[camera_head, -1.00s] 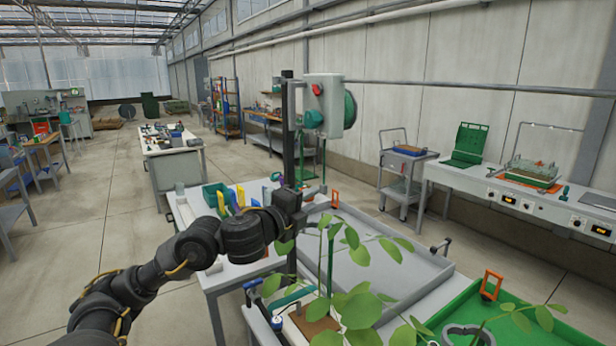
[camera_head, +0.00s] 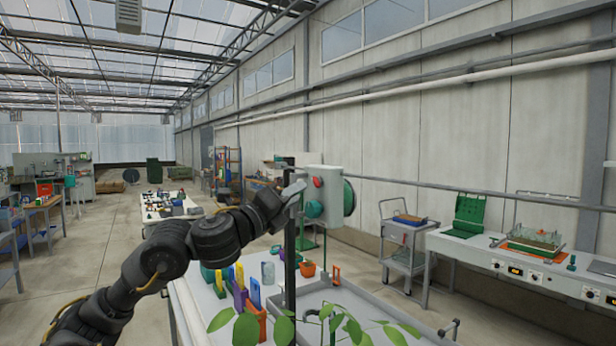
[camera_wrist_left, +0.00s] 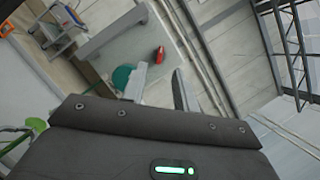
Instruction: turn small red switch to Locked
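The small red switch (camera_head: 318,182) is on the front of a light grey box (camera_head: 334,200) mounted on a dark post. A teal round knob (camera_head: 314,209) is below it. My left gripper (camera_head: 296,192) is at the left of the box, close to the switch. In the left wrist view the red switch (camera_wrist_left: 159,54) shows beyond the fingertips, with the teal knob (camera_wrist_left: 122,77) partly behind one finger. The two fingers of the left gripper (camera_wrist_left: 159,84) stand apart with nothing between them. The switch's label cannot be read. My right gripper is not in view.
Below the box is a table with a grey tray (camera_head: 375,300), colored holders and leafy plants (camera_head: 340,325). The dark post (camera_head: 290,260) rises close to my left gripper. A grey cart (camera_head: 405,250) and a long bench (camera_head: 500,255) stand at the right.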

